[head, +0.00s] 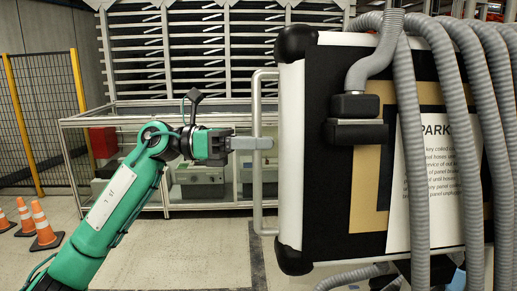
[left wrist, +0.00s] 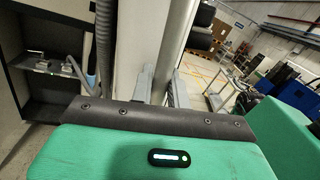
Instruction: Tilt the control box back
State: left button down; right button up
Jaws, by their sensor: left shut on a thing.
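The control box (head: 292,150) is the large white and black case filling the right of the head view. It stands upright, with rounded black corners and a printed sheet (head: 410,215) on its near face. A pale metal bar handle (head: 257,100) runs down its left side. My left gripper (head: 262,143) reaches in level from the left and is shut on the handle at about mid-height. In the left wrist view the two grey fingers (left wrist: 160,88) stand either side of a pale upright surface. The fingertips' contact is partly hidden there. My right gripper is not in view.
Thick grey hoses (head: 408,130) hang over the box's front and right. A metal-framed rack (head: 225,105) stands behind. Orange cones (head: 43,225) and a yellow-posted mesh fence (head: 45,110) are at the left. The floor between the arm and box is clear.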

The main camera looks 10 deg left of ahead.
pick_arm(q)
jog(key=w+a+f+n, duration=0.1)
jog(key=w+a+n, duration=0.1)
jog(key=w, duration=0.4)
jog(key=shift+w+f+n+t, duration=0.2)
jog(key=shift+f+n+t, duration=0.05)
jog(key=shift+n+t, duration=0.15)
jog(key=c, duration=1.5)
grip_release()
jog(key=shift+w+f, duration=0.1)
jog(key=shift+o, duration=0.5)
jog(key=shift+w+a+f, duration=0.1)
jog(key=shift+w, duration=0.1)
jog(key=shift+s, duration=0.15)
